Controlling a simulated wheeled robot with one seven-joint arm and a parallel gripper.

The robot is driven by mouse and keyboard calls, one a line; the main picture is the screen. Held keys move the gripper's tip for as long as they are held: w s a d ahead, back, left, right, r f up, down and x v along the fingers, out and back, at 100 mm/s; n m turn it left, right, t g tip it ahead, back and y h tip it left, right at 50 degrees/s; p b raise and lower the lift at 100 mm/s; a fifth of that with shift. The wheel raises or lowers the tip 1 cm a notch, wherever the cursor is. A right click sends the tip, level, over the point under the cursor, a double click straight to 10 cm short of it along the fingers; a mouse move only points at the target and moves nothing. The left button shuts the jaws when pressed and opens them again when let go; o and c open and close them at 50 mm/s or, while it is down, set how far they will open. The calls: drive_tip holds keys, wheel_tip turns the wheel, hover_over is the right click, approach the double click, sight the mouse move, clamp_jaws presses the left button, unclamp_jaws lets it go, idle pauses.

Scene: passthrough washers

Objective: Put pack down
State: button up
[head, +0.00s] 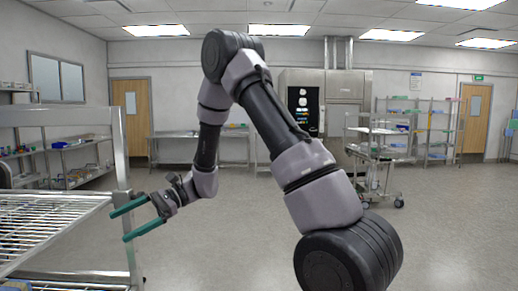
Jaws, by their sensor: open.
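My gripper (127,222) is at the left of the head view, its two green fingers apart and pointing left. Nothing shows between the fingers. They are in front of the upright post of a metal wire rack (55,215), near the right end of its shelf in the picture. Whether they touch the rack I cannot tell. The visible part of the wire shelf is bare. I see no pack that I can make out near the gripper or on this shelf.
A wheeled cart (375,155) with items stands at the right, before a steel washer cabinet (345,90). Steel tables (185,135) stand along the back wall. Stocked shelves (75,145) stand at the left and far right. The grey floor (225,240) in the middle is clear.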

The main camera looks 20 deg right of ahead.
drive_tip(key=s+d+r+n+t+h, duration=0.2)
drive_tip(key=s+d+r+t+h, duration=0.2)
drive_tip(key=d, duration=0.6)
drive_tip(key=s+d+r+n+t+h, duration=0.1)
drive_tip(key=s+d+r+t+h, duration=0.3)
drive_tip(key=d+r, duration=0.5)
drive_tip(key=s+d+r+n+t+h, duration=0.2)
drive_tip(key=s+d+r+t+h, duration=0.2)
drive_tip(key=d, duration=0.7)
wheel_tip(320, 180, up, 2)
drive_tip(key=shift+s+d+r+n, duration=0.15)
drive_tip(key=shift+s+n, duration=0.15)
drive_tip(key=shift+s, duration=0.7)
